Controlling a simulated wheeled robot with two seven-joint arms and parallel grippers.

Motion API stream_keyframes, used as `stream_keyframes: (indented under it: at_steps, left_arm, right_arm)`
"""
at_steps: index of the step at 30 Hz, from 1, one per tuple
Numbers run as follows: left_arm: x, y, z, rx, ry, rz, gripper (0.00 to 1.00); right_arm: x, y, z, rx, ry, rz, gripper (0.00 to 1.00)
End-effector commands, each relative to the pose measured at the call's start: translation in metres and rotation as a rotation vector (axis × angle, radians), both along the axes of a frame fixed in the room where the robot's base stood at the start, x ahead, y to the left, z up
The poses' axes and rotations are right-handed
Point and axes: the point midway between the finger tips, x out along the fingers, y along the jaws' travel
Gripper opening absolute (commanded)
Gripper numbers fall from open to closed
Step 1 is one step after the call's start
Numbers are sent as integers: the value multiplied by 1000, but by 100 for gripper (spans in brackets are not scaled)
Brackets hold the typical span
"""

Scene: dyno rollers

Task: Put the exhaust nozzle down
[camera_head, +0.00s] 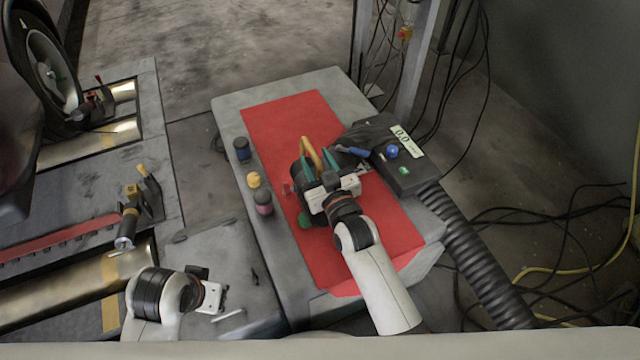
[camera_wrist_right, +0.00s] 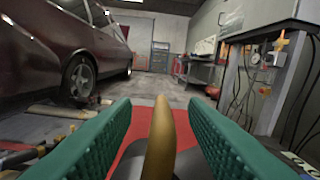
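A dark object with a curved yellow handle (camera_head: 312,153) stands on the red mat (camera_head: 281,118), partly hidden by my right gripper. I take it for the exhaust nozzle, but its shape is not clear. My right gripper (camera_head: 318,160) has its green fingers apart, one on each side of the handle. In the right wrist view the handle (camera_wrist_right: 161,140) rises between the green pads, with a gap on both sides. My left gripper (camera_head: 228,304) is low at the left over the grey floor plate. Its fingers are not clear.
A black box with a display (camera_head: 406,141) and a ribbed hose (camera_head: 478,256) lies close on the right of the mat. Small bottles (camera_head: 254,180) line the mat's left edge. The lower right part of the mat is clear. Cables (camera_head: 580,240) cover the floor at right.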

Motion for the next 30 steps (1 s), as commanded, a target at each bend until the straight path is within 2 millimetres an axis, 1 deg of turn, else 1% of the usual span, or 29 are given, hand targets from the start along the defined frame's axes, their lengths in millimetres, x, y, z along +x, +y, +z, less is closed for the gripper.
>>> stream_keyframes:
  at_steps: [1,4,11,12,14,19,30]
  left_arm:
    - [1,0,-6,0,3,0,35]
    - [1,0,-7,0,3,0,35]
    - [1,0,-7,0,2,0,35]
    - [1,0,-7,0,2,0,35]
    - [1,0,-7,0,2,0,35]
    - [1,0,-7,0,2,0,35]
    - [1,0,-7,0,2,0,35]
  right_arm:
    - [8,3,-2,0,-1,-1,40]
    - [15,5,-2,1,1,-1,40]
    - [17,6,-1,-1,2,0,40]
    - [17,6,-1,0,2,0,38]
    - [17,6,-1,0,2,0,28]
    - [17,6,-1,0,2,0,1]
    - [16,7,-1,-1,3,1,0]
